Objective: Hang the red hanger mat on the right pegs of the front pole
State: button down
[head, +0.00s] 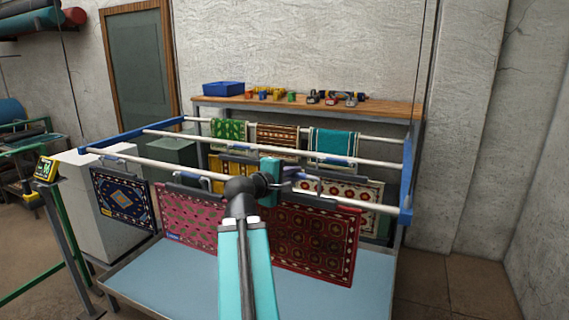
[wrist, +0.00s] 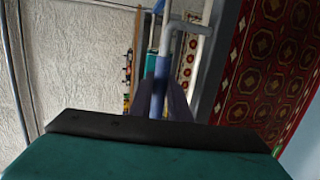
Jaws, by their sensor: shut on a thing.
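The red hanger mat (head: 310,245) hangs flat from its dark hanger bar (head: 325,203), below the right part of the front pole (head: 150,162). My gripper (head: 287,176) is at the top of this hanger, close to the pole. In the wrist view, my gripper's dark fingers (wrist: 160,103) are shut on the hanger's blue handle (wrist: 161,72), and the red mat (wrist: 268,60) shows at the right. My arm covers the mat's left edge in the head view. I cannot tell whether the hanger rests on the right pegs.
A dark blue mat (head: 124,200) and a pink mat (head: 190,213) hang left on the front pole. A cream and red mat (head: 368,192) hangs behind the red one. Blue side bars (head: 407,185) hold the poles. A pale blue tray (head: 175,278) lies below.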

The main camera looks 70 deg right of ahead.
aim_at(291, 198)
jog(key=shift+d+f+b, duration=0.3)
jog(key=shift+f+b, duration=0.6)
jog(key=shift+f, duration=0.45)
jog(key=shift+d+f+b, duration=0.3)
jog(key=shift+f+b, duration=0.55)
jog(key=shift+f, duration=0.45)
jog(key=shift+d+f+b, duration=0.3)
jog(key=shift+f+b, duration=0.6)
jog(key=shift+f, duration=0.45)
jog(key=shift+s+d+f, duration=0.1)
jog(key=shift+s+d, duration=0.1)
jog(key=shift+d, duration=0.35)
jog(key=shift+d+f+b, duration=0.5)
jog(key=shift+d+f, duration=0.15)
jog(key=shift+d, duration=0.25)
jog(key=shift+d+f+b, duration=0.45)
jog(key=shift+d+f, duration=0.2)
jog(key=shift+d, duration=0.25)
jog(key=shift+f, duration=0.15)
